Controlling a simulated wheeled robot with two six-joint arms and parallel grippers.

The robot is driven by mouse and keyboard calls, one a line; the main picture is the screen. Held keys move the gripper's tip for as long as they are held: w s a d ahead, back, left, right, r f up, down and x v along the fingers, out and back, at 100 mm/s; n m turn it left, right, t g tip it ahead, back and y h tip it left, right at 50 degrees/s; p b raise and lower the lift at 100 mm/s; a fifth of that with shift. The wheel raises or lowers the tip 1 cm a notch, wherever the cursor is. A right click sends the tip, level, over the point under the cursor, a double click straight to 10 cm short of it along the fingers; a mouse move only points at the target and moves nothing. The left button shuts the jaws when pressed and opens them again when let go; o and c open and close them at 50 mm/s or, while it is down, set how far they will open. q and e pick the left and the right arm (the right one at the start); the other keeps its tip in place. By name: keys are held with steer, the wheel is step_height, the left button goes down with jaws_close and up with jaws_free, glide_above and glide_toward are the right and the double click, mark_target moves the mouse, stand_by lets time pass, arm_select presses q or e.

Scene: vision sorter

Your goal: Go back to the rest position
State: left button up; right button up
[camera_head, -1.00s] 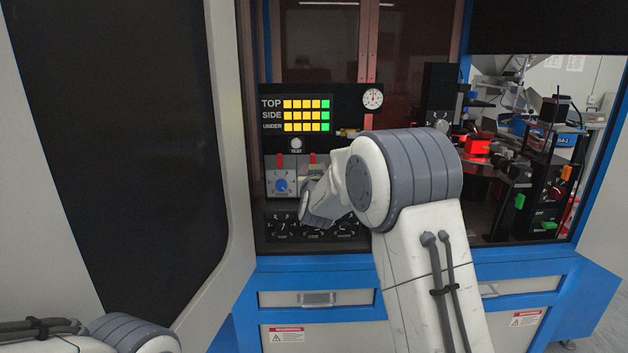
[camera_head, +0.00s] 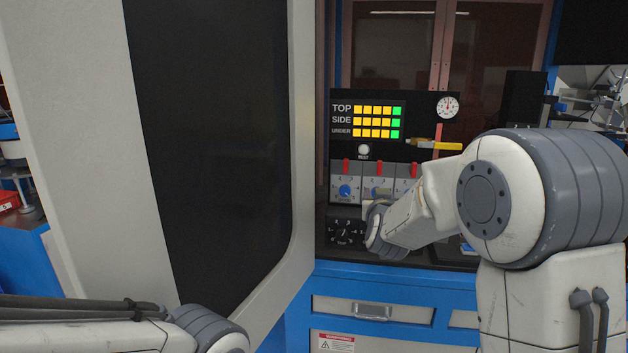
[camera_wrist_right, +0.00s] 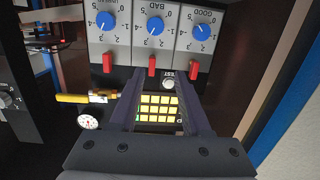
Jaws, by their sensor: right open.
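My right arm comes in from the right in the head view, and its wrist is in front of the sorter's control panel (camera_head: 345,150). Its gripper is hidden there behind the wrist. In the right wrist view the right gripper (camera_wrist_right: 161,100) is open, with two dark fingers apart and nothing between them. Beyond the fingers the panel shows upside down, with blue dials (camera_wrist_right: 155,26), red switches (camera_wrist_right: 152,64) and the lit indicator grid (camera_wrist_right: 158,107). My left arm shows only at the lower left of the head view; its gripper is out of view.
The open cabinet door (camera_head: 225,140) stands left of the panel. A yellow-handled valve (camera_head: 436,145) and a gauge (camera_head: 447,107) are on the panel's right side. A drawer (camera_head: 372,311) is below. A side edge (camera_wrist_right: 285,120) is close in the right wrist view.

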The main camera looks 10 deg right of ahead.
steer(key=s+a+f+n+g+y, duration=0.1)
steer(key=s+a+f+g+y, duration=0.15)
steer(key=s+f, duration=0.35)
steer(key=s+a+f+n+g+y, duration=0.1)
steer(key=s+f+g, duration=0.35)
steer(key=f, duration=0.25)
steer(key=s+f+g, duration=0.3)
steer(key=s+f, duration=0.1)
steer(key=s, duration=0.6)
steer(key=s+f+g, duration=0.4)
steer(key=s+f, duration=0.1)
steer(key=s, duration=0.5)
steer(key=s+a+r+n+g+p, duration=0.1)
steer(key=s+a+r+n, duration=0.3)
steer(key=s+a, duration=0.3)
steer(key=s+a+r+n+g+y+p, duration=0.1)
steer(key=s+a+r+n, duration=0.2)
steer(key=s+a, duration=0.3)
steer(key=shift+s+a+r+n, duration=0.35)
steer(key=shift+a+r+n, duration=0.1)
steer(key=shift+a, duration=0.2)
